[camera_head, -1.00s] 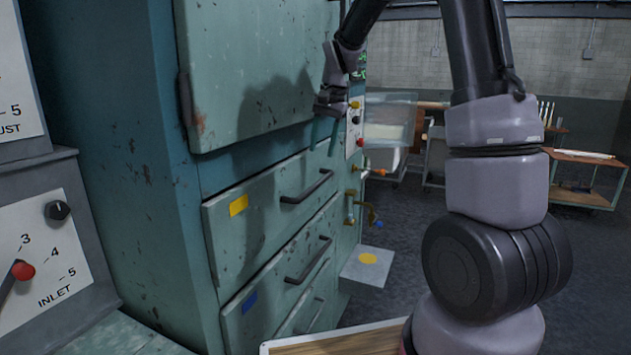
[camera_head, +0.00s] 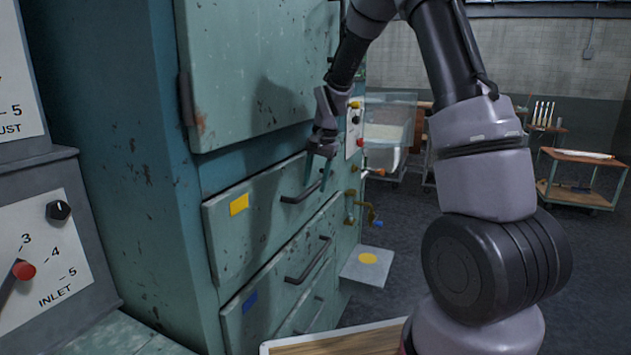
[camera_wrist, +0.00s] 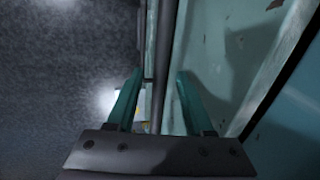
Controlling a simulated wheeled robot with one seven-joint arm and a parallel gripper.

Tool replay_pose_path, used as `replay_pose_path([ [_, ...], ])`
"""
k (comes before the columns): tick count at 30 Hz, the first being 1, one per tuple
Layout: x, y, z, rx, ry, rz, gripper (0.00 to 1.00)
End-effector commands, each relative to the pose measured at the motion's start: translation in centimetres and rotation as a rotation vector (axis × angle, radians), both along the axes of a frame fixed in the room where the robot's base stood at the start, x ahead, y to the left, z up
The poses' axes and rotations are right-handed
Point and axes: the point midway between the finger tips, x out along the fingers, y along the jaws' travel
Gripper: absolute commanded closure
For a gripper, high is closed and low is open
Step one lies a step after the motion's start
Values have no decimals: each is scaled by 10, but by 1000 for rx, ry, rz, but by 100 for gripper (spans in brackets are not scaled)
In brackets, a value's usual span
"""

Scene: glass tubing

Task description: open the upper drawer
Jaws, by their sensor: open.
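The upper drawer (camera_head: 262,212) is a worn teal front with a yellow label (camera_head: 239,204) at its left and a dark bar handle (camera_head: 300,196) at its right. It looks closed, flush with the cabinet. My gripper (camera_head: 317,176) points down at the right part of that handle, its teal fingers apart. In the wrist view the dark handle bar (camera_wrist: 161,70) runs between the two open fingers (camera_wrist: 158,100), with the drawer front (camera_wrist: 215,60) on the right. I cannot tell whether either finger touches the bar.
Below is another drawer with a blue label (camera_head: 249,302) and a handle (camera_head: 308,262). A cabinet door (camera_head: 255,75) is above. Small valves (camera_head: 362,208) and a grey ledge with a yellow disc (camera_head: 368,262) are at the right. A wooden-topped surface (camera_head: 335,341) is at the bottom.

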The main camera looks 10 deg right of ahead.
Motion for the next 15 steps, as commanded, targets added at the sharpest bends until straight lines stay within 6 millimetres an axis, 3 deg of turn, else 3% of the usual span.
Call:
replay_pose_path([
  [2, 0, 0, 0, 0, 0, 0, 48],
  [6, 0, 0, 0, 0, 0, 0, 100],
  [15, 0, 0, 1, 0, 0, 0, 100],
])
